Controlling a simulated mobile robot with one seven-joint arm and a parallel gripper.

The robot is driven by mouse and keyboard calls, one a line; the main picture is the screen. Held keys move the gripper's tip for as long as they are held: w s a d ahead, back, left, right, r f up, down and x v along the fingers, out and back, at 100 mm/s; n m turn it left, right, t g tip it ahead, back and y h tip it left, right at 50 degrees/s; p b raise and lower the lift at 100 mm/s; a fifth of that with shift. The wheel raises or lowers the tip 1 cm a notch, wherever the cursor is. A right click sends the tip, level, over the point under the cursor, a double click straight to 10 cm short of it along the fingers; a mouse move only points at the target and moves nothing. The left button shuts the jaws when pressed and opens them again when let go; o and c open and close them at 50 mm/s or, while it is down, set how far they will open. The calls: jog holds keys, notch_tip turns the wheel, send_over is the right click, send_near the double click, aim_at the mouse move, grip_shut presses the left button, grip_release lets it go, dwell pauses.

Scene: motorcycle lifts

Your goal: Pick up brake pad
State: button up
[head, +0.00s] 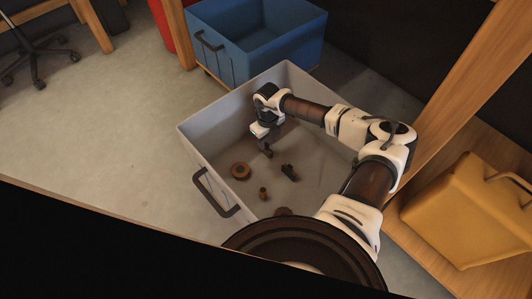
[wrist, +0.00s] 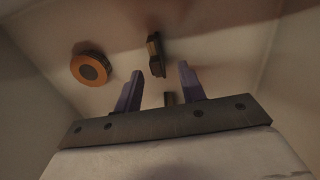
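My gripper (head: 262,139) hangs down inside a grey crate (head: 205,150). In the wrist view its two fingers (wrist: 160,84) stand apart, with nothing clamped between them. A dark, narrow block with a brownish side (wrist: 156,55), possibly the brake pad, lies on the crate floor just beyond the fingertips. A smaller dark piece (wrist: 170,99) shows between the fingers, partly hidden by the gripper body. In the head view a small dark part (head: 267,151) lies just below my gripper, and a black part (head: 289,173) lies further right. I cannot tell for certain which is the brake pad.
An orange-brown round roll or disc (wrist: 89,68) lies left of the fingers; it also shows in the head view (head: 240,171). A small brown piece (head: 263,193) lies nearer the front. The crate walls surround my gripper. A blue crate (head: 230,65) stands behind.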

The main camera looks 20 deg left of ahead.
jog(key=shift+s+a+f+b, duration=0.1)
jog(key=shift+f+b, duration=1.15)
jog(key=shift+f, duration=0.1)
jog(key=shift+a+f+b, duration=0.1)
jog(key=shift+f+b, duration=1.15)
jog(key=shift+f, duration=0.05)
jog(key=shift+r, duration=0.1)
jog(key=shift+c, duration=0.3)
grip_shut()
